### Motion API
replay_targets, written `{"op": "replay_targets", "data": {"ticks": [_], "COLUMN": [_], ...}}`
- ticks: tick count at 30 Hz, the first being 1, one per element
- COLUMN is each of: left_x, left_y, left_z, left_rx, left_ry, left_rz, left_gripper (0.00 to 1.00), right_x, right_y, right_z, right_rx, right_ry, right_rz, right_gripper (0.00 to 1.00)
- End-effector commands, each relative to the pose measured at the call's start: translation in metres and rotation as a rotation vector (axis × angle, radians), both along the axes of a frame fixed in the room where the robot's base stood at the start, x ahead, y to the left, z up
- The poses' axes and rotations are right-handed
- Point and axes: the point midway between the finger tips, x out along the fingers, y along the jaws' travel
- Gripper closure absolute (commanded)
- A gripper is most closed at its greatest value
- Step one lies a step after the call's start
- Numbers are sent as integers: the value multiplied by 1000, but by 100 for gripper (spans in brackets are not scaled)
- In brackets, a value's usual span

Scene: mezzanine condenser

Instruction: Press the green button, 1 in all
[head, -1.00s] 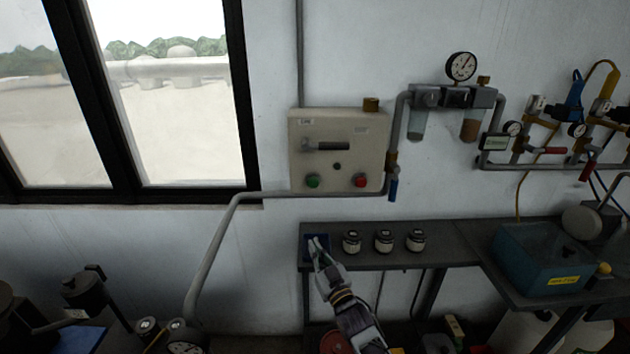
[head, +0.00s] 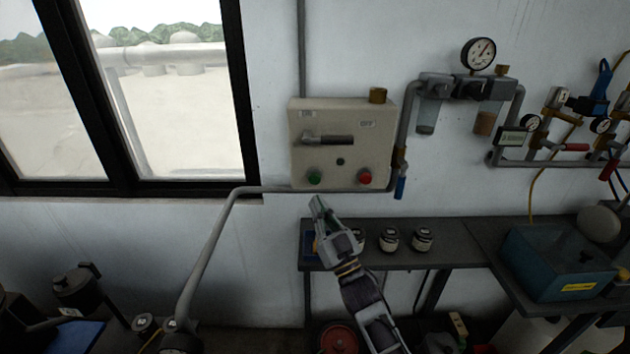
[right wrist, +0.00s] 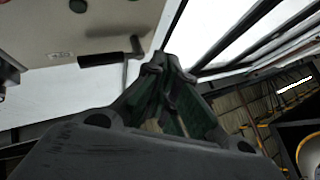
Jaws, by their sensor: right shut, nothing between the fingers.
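The green button (head: 315,177) is at the lower left of a beige control box (head: 341,120) on the wall. A red button (head: 365,177) sits to its right on the same box. My right gripper (head: 317,203) is shut and empty, with its tips below the green button in the head view and apart from it in the picture. In the right wrist view the fingers (right wrist: 166,66) are closed together, with the box's dark handle (right wrist: 105,59) beyond them to the left. I cannot tell the green button in that view. My left gripper is not in view.
A dark shelf (head: 450,246) below the box holds several small jars (head: 389,239) and a blue item, partly hidden by my right arm. A grey pipe (head: 215,240) runs just under the box. A blue-handled valve (head: 400,187) hangs at its right. A teal bin (head: 553,262) stands right.

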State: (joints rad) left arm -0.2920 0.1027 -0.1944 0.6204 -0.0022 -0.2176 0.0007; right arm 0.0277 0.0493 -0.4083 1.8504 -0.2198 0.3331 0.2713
Motion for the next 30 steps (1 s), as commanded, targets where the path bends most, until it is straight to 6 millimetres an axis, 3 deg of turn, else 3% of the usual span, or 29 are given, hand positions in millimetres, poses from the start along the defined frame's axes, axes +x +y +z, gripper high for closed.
{"op": "replay_targets", "data": {"ticks": [19, 30], "left_x": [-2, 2], "left_y": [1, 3], "left_z": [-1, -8], "left_rx": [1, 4], "left_ry": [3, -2], "left_rz": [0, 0], "left_gripper": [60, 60], "right_x": [-2, 15], "right_y": [0, 0], "right_z": [3, 2], "right_rx": [37, 36], "right_ry": [0, -1], "right_rz": [31, 30], "right_gripper": [100, 100]}}
